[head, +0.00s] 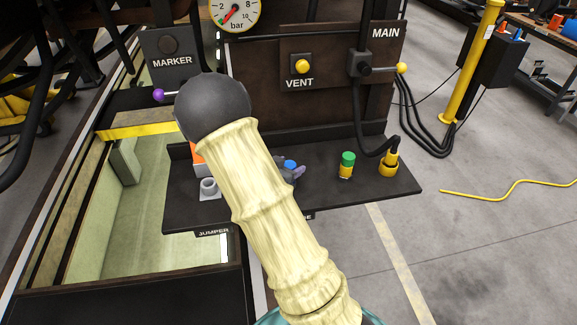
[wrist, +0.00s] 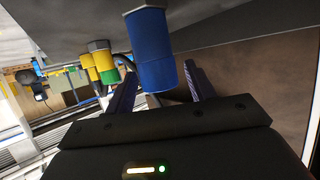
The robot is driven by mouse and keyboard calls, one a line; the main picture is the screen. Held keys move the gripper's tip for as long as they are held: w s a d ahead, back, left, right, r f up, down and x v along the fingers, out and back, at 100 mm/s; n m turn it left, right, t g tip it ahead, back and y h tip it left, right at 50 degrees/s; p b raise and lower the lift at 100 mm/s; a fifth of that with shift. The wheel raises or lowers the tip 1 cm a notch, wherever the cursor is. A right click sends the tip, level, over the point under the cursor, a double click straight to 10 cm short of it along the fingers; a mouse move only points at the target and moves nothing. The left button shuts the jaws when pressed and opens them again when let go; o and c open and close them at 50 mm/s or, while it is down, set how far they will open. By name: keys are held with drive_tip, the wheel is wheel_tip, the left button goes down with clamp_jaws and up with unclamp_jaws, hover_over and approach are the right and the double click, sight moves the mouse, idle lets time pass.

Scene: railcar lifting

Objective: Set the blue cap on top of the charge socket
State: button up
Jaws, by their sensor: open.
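The blue cap (head: 290,164) stands on the dark shelf, mostly hidden behind my arm in the head view. In the wrist view the blue cap (wrist: 150,48) is a large upright cylinder that looks inverted. My gripper (wrist: 160,85) is open, with one finger on each side of the cap's near end in the picture; I cannot tell whether they touch it. In the head view a bit of my gripper (head: 297,173) shows beside the cap. A grey hollow socket (head: 208,188) sits at the shelf's left; no label marks it as the charge socket.
A green-topped yellow fitting (head: 347,164) and a yellow plug (head: 389,163) with a black cable stand on the shelf (head: 390,186) to the right. An orange block (head: 198,153) is partly behind my arm. A pit opens at left.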

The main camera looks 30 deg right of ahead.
drive_tip(key=shift+r+p, duration=0.35)
drive_tip(key=shift+r, duration=0.15)
drive_tip(key=b+v, duration=0.1)
drive_tip(key=v, duration=1.1)
drive_tip(key=shift+b, duration=0.3)
drive_tip(key=a+n+t+y, duration=0.1)
drive_tip(key=a+n+y, duration=0.6)
drive_tip(key=y, duration=0.4)
drive_tip(key=s+d+f+n+g, duration=0.1)
drive_tip(key=s+n+g, duration=0.3)
drive_tip(key=s, duration=0.9)
drive_tip(key=shift+s+d+f+n+g+y, duration=0.25)
drive_tip(key=shift+n+g+y, duration=0.15)
drive_tip(key=shift+n, duration=0.2)
